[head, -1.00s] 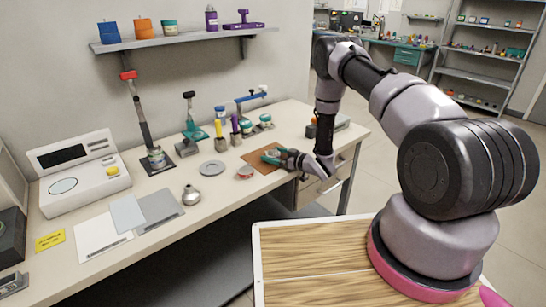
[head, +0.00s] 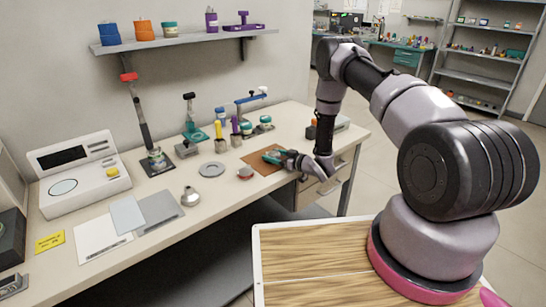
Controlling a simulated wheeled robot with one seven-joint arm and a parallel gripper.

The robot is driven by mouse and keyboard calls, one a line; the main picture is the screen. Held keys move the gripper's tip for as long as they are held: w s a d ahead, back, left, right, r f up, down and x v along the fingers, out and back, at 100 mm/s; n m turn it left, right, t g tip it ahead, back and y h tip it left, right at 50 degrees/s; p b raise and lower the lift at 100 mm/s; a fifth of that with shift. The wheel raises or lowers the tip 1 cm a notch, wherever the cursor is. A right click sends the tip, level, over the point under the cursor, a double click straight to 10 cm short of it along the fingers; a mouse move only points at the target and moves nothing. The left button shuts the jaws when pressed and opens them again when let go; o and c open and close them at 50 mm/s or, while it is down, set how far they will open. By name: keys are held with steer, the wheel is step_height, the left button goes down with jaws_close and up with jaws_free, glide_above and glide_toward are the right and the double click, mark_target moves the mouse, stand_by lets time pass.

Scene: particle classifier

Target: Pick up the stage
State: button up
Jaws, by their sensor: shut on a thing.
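The stage appears to be the small teal-green piece (head: 271,157) at the right part of the workbench, over a brown mat (head: 251,160). My gripper (head: 276,158) reaches in from the right and is shut on this piece. The fingers and the wrist hide part of it. The view is too small to tell whether the piece touches the mat or hangs just above it.
A small red-and-white dish (head: 245,173) and a grey disc (head: 212,170) lie left of the mat. Several bottles and tools stand behind it. A white scale-like device (head: 80,175) is at the bench's left. The wall shelf (head: 180,38) holds containers.

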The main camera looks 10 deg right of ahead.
steer(key=f+v, duration=0.3)
steer(key=v, duration=1.4)
steer(key=shift+s+d, duration=0.35)
steer(key=shift+d, duration=0.05)
steer(key=shift+w+r, duration=0.1)
steer(key=shift+r, duration=0.1)
